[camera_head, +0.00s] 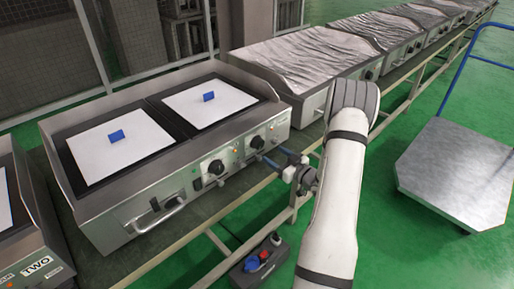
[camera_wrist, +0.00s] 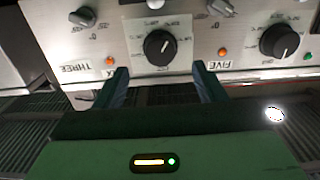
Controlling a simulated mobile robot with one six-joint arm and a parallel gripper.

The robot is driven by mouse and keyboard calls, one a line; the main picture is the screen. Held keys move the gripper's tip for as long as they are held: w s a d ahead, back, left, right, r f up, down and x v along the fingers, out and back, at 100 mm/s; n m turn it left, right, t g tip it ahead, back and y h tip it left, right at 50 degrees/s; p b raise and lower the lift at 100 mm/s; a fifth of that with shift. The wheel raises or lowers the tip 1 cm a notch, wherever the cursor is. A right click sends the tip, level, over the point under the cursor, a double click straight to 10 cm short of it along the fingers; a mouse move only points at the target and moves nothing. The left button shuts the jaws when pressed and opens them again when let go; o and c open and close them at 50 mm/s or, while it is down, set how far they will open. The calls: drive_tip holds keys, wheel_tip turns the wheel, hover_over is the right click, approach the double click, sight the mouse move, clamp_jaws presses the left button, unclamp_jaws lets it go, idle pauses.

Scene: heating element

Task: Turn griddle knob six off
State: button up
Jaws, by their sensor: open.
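A black round knob (camera_wrist: 160,47) on a pale plate sits on the griddle's front panel, in line with the gap between my fingers in the wrist view, which appears upside down. A partly covered label ending in X lies beside my left-hand finger, so this looks like knob six. In the head view it is the right-hand black knob (camera_head: 257,142) of the near griddle (camera_head: 70,190). My gripper (camera_wrist: 160,72) is open and empty, its fingers either side of the knob's line but apart from it. In the head view my gripper (camera_head: 276,157) points at the panel.
Another black knob (camera_wrist: 279,42) stands beside the label FIVE (camera_wrist: 214,65). Smaller grey knobs and orange lights are around it. A handle (camera_head: 158,216) juts out at the panel's left. A trolley (camera_head: 460,175) stands at right on open green floor.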

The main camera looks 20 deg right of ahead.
sight(261, 146)
drive_tip(key=x, duration=0.7)
drive_tip(key=shift+w+a, duration=0.1)
drive_tip(key=shift+w, duration=0.2)
drive_tip(key=c, duration=1)
drive_tip(key=shift+f+b, duration=0.1)
drive_tip(key=shift+b, duration=0.3)
